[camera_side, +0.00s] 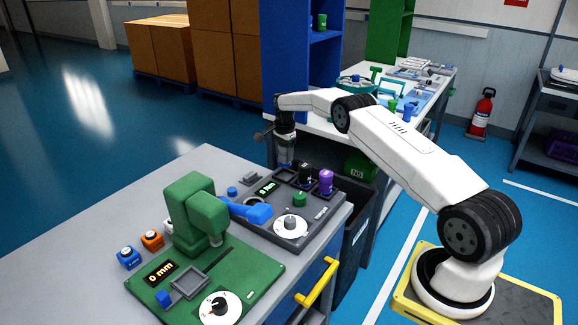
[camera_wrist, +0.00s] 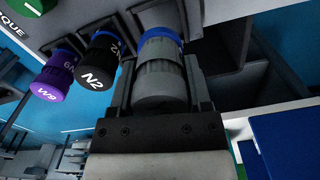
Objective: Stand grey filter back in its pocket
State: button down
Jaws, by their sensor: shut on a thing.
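My gripper (camera_side: 285,150) points down over the back edge of the dark grey test station (camera_side: 268,226). In the wrist view its jaws are shut on the grey filter (camera_wrist: 161,78), a ribbed grey cylinder with a blue band at the end away from the gripper. In the side view the filter is mostly hidden by the gripper. A black filter (camera_wrist: 100,62) marked N2 and a purple filter (camera_wrist: 56,80) stand in a row beside it; they also show in the side view, black (camera_side: 306,172) and purple (camera_side: 326,182). I cannot tell whether the grey filter touches its pocket.
A blue-handled part (camera_side: 247,210), a green knob (camera_side: 299,199) and a white dial (camera_side: 291,226) are on the station. A green gauge press (camera_side: 192,215) stands at front left. A dark bin (camera_side: 352,235) is beside the bench. The bench's left part (camera_side: 75,275) is clear.

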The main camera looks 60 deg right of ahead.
aim_at(285, 164)
jog(key=shift+f, duration=2.35)
jog(key=shift+f, duration=0.2)
grip_release()
jog(key=shift+r, duration=0.1)
jog(key=shift+r, duration=3.8)
jog(key=shift+a, duration=0.1)
